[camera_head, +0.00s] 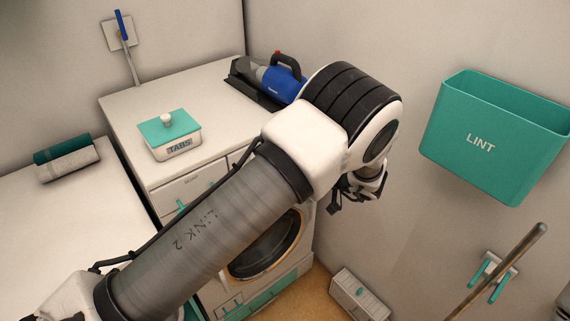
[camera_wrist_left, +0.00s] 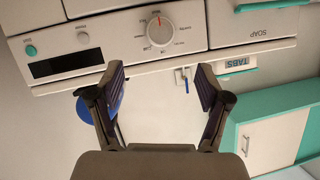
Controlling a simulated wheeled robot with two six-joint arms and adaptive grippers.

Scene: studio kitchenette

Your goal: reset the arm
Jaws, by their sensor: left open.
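My left arm reaches in from the lower left across the head view. The machine's control panel (camera_wrist_left: 105,48), with a dial and a dark display, lies beyond the fingertips in that upside-down view. My right gripper is not in view.
A teal-lidded TABS box (camera_head: 170,137) and a blue-grey handheld vacuum (camera_head: 268,80) stand on the counter (camera_head: 120,105). A teal LINT bin (camera_head: 480,150) is on the right wall. A stick (camera_head: 500,270) hangs below it. A small white box (camera_head: 358,295) is on the floor.

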